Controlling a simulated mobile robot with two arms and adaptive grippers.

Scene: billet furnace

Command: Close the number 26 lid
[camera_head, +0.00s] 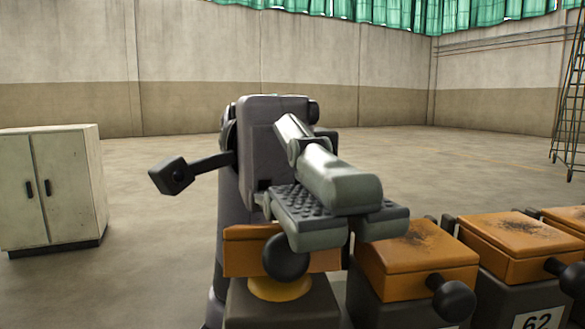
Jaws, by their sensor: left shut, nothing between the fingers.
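An orange lid (240,258) with a round dark knob (286,258) is at the lower middle in the head view. It looks raised, with its face toward me. Below it, a round yellow opening (280,289) shows in the top of a dark furnace block (282,313). No number 26 is readable. My left gripper (335,235) is shut and empty. It is in front of and above the lid, hiding part of its upper right; I cannot tell whether they touch. My right gripper is not in view.
A row of similar furnace blocks with flat, shut orange lids (415,262) runs to the right; a plate on one reads 62 (538,320). A pale cabinet (52,185) stands at the left. A ladder-like frame (570,110) is at the far right. The floor behind is clear.

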